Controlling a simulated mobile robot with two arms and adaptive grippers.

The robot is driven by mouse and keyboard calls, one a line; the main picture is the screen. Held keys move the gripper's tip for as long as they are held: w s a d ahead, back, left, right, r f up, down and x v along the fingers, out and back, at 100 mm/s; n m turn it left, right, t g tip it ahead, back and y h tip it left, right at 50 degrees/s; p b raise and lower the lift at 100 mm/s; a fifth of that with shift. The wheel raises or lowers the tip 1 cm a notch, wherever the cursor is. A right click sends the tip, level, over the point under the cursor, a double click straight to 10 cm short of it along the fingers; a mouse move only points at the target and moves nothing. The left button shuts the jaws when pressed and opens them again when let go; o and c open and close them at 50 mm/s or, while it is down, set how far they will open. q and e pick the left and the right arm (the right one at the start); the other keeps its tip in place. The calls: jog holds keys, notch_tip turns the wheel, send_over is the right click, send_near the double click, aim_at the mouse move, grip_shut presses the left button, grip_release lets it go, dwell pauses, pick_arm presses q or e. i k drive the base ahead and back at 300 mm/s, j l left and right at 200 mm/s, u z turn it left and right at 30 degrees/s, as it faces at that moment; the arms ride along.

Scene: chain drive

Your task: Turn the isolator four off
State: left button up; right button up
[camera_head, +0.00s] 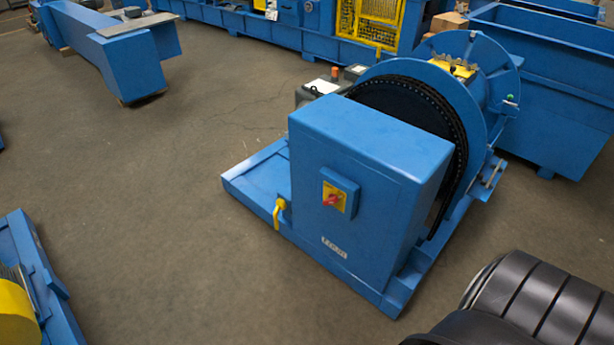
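A red rotary isolator handle (332,200) sits on a yellow plate (341,189) on a small blue switch box (350,181). The switch box is fixed to the front of a large blue cabinet (325,240). The handle looks tilted across the plate; I cannot read its on or off marks. A small white label (334,247) is below it, too small to read, so I cannot tell whether this is isolator four. Neither of my grippers shows in the head view.
The cabinet stands on a blue base (257,192) before a large drum (405,105). A yellow lever (278,212) sticks out at its left. Blue-and-yellow equipment (30,285) is lower left. Floor (150,220) between is clear.

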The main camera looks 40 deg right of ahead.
aim_at(332, 200)
jog(key=i+z, duration=0.4)
jog(key=i+j+z, duration=0.5)
jog(key=i+z, duration=0.25)
jog(key=k, duration=0.05)
